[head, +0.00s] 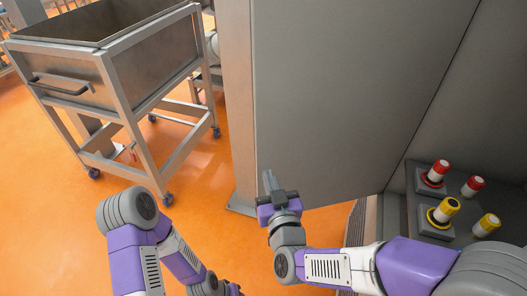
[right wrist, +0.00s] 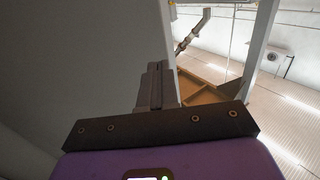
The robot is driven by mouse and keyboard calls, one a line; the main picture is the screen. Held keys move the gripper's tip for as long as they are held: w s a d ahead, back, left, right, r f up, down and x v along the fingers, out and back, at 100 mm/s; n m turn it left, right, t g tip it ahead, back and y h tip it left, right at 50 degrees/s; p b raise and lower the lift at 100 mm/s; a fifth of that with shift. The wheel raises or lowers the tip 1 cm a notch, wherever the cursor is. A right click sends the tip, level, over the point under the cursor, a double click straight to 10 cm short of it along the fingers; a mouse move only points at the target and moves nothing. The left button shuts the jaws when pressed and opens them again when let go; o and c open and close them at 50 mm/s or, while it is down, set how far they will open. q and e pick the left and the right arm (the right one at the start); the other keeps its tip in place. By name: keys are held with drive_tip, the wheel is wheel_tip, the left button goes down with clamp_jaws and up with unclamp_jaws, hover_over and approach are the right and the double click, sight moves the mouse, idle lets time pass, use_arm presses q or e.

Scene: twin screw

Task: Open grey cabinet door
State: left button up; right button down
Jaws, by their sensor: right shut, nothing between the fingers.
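The grey cabinet door (head: 340,90) is the large flat panel in the middle of the head view. It fills the left of the right wrist view (right wrist: 80,65). A dark seam runs down its right side; I cannot tell how far the door stands open. My right gripper (head: 268,181) is shut and empty at the lower left edge of the door. In the right wrist view its closed fingers (right wrist: 157,85) overlap the door's edge; contact is unclear. My left arm shows at the lower left of the head view, but its gripper is out of view.
A panel with red knobs (head: 438,172) and yellow knobs (head: 444,210) is at the lower right. A grey post (head: 237,100) stands left of the door. A wheeled metal cart (head: 150,60) stands at upper left. Orange floor (head: 50,190) is open at left.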

sight(261, 153)
drive_tip(key=x, duration=0.6)
drive_tip(key=shift+w, duration=0.2)
use_arm(q)
drive_tip(key=shift+r, duration=0.1)
